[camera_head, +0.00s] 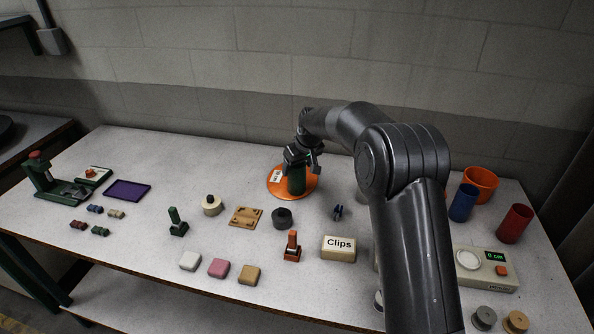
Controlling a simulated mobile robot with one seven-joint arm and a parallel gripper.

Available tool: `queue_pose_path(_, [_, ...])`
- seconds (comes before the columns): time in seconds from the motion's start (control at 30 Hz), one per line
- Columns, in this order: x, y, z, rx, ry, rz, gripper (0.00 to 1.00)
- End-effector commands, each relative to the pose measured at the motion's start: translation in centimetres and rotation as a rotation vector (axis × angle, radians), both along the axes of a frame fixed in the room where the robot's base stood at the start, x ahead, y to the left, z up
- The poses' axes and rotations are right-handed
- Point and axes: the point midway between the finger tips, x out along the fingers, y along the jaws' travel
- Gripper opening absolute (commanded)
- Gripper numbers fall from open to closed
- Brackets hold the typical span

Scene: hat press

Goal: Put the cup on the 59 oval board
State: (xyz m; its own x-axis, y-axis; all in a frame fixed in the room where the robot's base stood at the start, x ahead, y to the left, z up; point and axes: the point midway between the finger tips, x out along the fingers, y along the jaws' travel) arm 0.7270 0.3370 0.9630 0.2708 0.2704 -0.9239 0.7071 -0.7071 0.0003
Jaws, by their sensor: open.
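The orange oval board (311,185) lies flat toward the back middle of the table, with a small white label on its left part; I cannot read the number. A dark green cup (296,184) stands upright on the board, right of the label. My gripper (298,166) is open at the top of the green cup, with its fingers around or just above the rim; I cannot tell which. The gripper hides the cup's top.
A Clips box (338,248), a brown plate (246,216) and a dark round piece (282,218) lie in front of the board. A purple tray (127,190) is at left.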

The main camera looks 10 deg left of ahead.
Motion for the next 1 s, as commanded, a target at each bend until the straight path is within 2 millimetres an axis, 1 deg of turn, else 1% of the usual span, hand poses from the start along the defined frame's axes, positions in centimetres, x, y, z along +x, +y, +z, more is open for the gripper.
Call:
queue_pose_path(0.03, [-0.3,-0.4,1.3,0.001,-0.003,0.0,0.74])
queue_pose_path(0.1, [-0.7,-0.8,2.8,0.002,-0.004,-0.002,0.74])
queue_pose_path(0.2, [-1.3,-1.4,4.7,0.002,-0.003,-0.001,0.74])
queue_pose_path(0.33, [-1.9,-2.0,6.7,0.0,-0.001,-0.001,0.74])
queue_pose_path(0.5, [-2.3,-2.4,8.0,0.0,0.0,-0.001,0.74])
queue_pose_path(0.77, [-2.5,-2.7,8.5,0.0,0.0,-0.004,0.74])
queue_pose_path(0.87, [-3.2,-3.9,9.7,-0.003,-0.006,-0.023,0.74])
queue_pose_path(0.97, [-4.8,-6.2,11.9,-0.008,-0.015,-0.061,0.74])
queue_pose_path(1.0, [-5.7,-7.4,12.9,-0.011,-0.019,-0.082,0.74])
